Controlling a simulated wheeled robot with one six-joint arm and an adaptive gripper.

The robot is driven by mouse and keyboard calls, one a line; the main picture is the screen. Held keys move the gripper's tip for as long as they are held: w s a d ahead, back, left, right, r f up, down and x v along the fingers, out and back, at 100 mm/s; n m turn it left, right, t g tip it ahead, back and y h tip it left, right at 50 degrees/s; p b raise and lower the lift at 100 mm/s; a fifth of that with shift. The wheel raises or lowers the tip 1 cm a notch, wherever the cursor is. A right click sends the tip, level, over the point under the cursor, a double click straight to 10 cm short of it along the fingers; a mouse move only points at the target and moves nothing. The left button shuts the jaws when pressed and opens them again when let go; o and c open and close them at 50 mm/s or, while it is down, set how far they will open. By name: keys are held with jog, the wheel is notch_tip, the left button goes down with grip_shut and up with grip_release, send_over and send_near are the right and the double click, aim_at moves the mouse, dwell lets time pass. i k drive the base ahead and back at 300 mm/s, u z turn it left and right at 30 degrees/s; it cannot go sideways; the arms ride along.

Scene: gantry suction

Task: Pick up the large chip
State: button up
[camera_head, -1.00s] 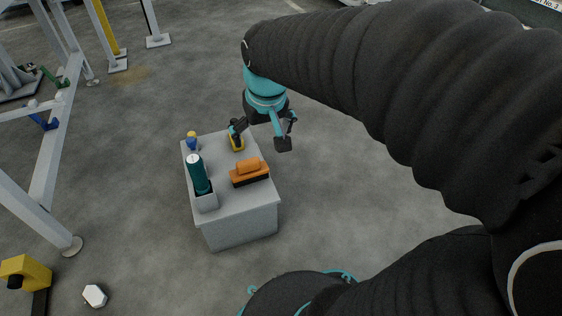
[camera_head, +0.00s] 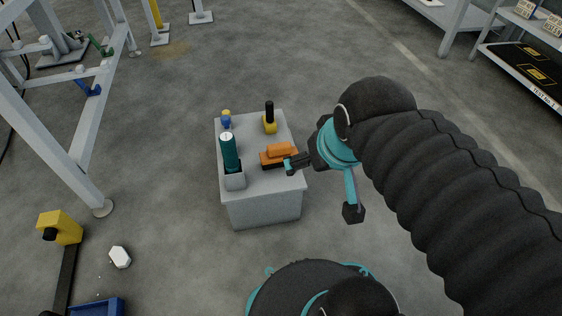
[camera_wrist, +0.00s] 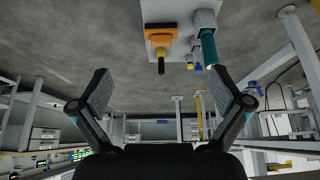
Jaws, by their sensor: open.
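A white, many-sided flat piece (camera_head: 120,257), which looks like the large chip, lies on the concrete floor at the lower left of the head view. Tiny pale crumbs lie just below it. My gripper (camera_head: 322,189) is open and empty, to the right of the grey block, well away from the chip. In the wrist view my open fingers (camera_wrist: 165,94) have nothing between them, and I cannot make out the chip there.
A grey block (camera_head: 265,208) carries an orange brush (camera_head: 280,151), a teal cylinder in a holder (camera_head: 230,153), a yellow-black tool (camera_head: 269,122) and a blue-yellow item (camera_head: 226,120). Left stand a yellow fixture (camera_head: 62,227), a blue bin (camera_head: 97,307) and a gantry leg (camera_head: 75,165).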

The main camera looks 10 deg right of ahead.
aim_at(118, 255)
jog(key=u, duration=1.75)
jog(key=k, duration=0.3)
jog(key=u, duration=0.95)
jog(key=i, duration=1.15)
jog(key=z, duration=0.45)
